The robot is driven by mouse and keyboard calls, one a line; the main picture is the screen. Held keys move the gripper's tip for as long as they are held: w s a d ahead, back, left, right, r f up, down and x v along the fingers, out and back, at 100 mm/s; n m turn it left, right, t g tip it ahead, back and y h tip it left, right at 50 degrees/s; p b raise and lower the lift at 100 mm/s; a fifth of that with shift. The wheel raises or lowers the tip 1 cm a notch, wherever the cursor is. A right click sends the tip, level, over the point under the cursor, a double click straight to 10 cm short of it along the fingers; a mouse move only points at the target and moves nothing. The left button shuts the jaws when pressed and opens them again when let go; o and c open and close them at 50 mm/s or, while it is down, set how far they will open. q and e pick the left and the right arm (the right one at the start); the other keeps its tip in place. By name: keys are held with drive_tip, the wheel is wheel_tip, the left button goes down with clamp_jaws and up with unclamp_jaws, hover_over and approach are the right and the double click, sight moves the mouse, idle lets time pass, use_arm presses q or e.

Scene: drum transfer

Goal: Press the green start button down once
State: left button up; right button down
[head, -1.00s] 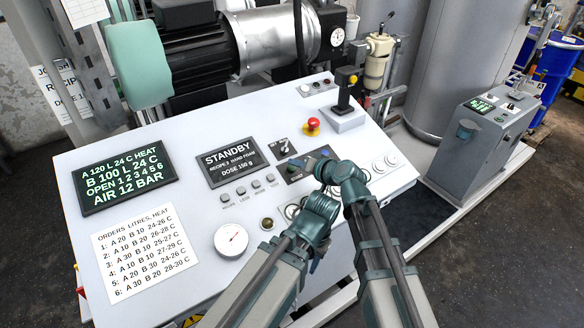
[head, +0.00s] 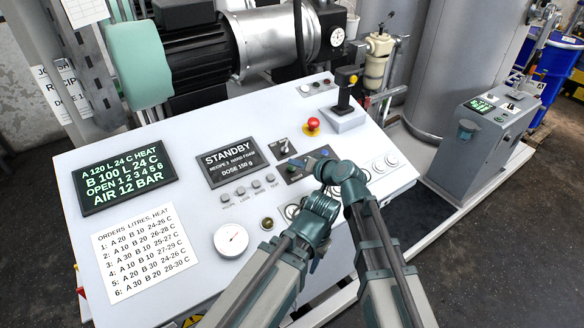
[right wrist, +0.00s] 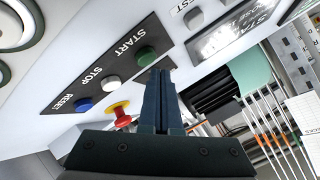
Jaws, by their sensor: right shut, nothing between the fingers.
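The green start button (right wrist: 147,56) sits on a dark strip labelled START, STOP and RESET in the right wrist view. My right gripper (right wrist: 159,72) is shut and empty, its fingertips close beside the button. I cannot tell whether they touch it. In the head view, my right gripper (head: 299,163) is over the dark button strip on the sloped white console (head: 205,200). The green button is not clear there, being small and partly behind the gripper. The display (head: 231,160) reads STANDBY.
A white stop button (right wrist: 112,83) and a blue reset button (right wrist: 84,104) share the strip. A red emergency button (head: 313,125) stands above it on the console. A joystick (head: 345,95) stands behind that. Round gauges and small buttons surround my arm.

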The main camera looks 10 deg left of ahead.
drive_tip(key=shift+w+a+f+b, duration=0.1)
drive_tip(key=shift+a+f+b, duration=0.05)
drive_tip(key=shift+f+b, duration=0.25)
drive_tip(key=shift+a+f+b, duration=0.1)
drive_tip(key=shift+f+b, duration=0.3)
idle(0.8)
drive_tip(key=shift+r, duration=0.1)
drive_tip(key=shift+d+r+p, duration=0.2)
drive_tip(key=shift+r+p, duration=0.55)
drive_tip(key=shift+p, duration=0.1)
drive_tip(key=r+p, duration=0.1)
drive_tip(key=s+r+p, duration=0.1)
drive_tip(key=r+p, duration=0.1)
drive_tip(key=d+r+p, duration=0.1)
drive_tip(key=shift+s+d+r+p, duration=0.1)
drive_tip(key=shift+s+r+p, duration=0.1)
drive_tip(key=shift+r+p, duration=0.15)
